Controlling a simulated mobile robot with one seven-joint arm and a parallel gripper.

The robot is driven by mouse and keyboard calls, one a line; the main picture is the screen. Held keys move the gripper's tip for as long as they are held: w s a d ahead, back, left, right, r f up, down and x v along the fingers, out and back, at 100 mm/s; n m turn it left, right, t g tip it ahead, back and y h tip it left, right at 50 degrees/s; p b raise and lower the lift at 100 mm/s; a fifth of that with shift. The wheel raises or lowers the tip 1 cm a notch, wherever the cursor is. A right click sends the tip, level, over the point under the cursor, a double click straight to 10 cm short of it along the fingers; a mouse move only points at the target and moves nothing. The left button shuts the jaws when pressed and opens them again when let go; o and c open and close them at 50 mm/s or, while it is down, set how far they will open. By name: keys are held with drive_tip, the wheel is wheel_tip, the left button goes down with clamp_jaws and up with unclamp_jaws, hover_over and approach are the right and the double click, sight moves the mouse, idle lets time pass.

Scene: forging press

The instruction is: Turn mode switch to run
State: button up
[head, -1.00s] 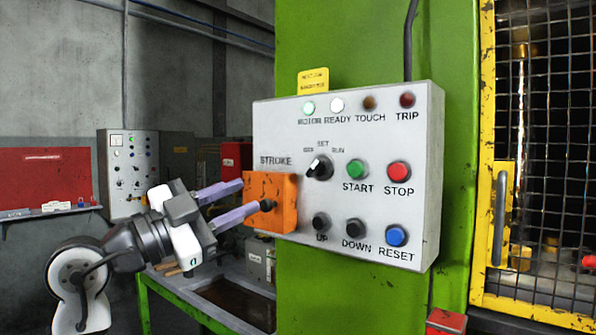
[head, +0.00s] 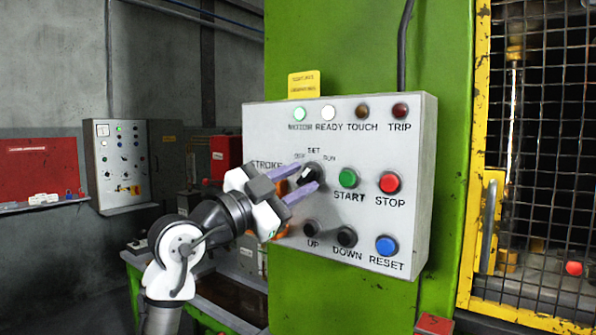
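The mode switch (head: 315,172) is a black rotary knob with a white mark on the grey control panel (head: 262,125). The labels around it read OFF at left, SET at top and RUN at right. In the head view its lower left part is overlapped by my gripper, so its exact pointing is hard to read. My gripper (head: 308,177) is open, with its two purple fingers apart at the knob's lower left. The upper finger ends by the knob's left edge and the lower one just below it. Whether they touch the knob cannot be told.
Right of the switch are the green START button (head: 348,178) and red STOP button (head: 390,183). Below are the black UP (head: 311,229) and DOWN (head: 347,237) buttons and blue RESET (head: 386,245). A mesh guard (head: 535,150) stands at right.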

drive_tip(key=shift+w+d+r, duration=0.1)
drive_tip(key=shift+w+d, duration=0.15)
drive_tip(key=shift+c, duration=0.4)
drive_tip(key=c, duration=0.5)
drive_tip(key=shift+m+g+b, duration=0.4)
drive_tip(key=shift+m+b, duration=0.05)
drive_tip(key=shift+m, duration=0.15)
drive_tip(key=o, duration=0.6)
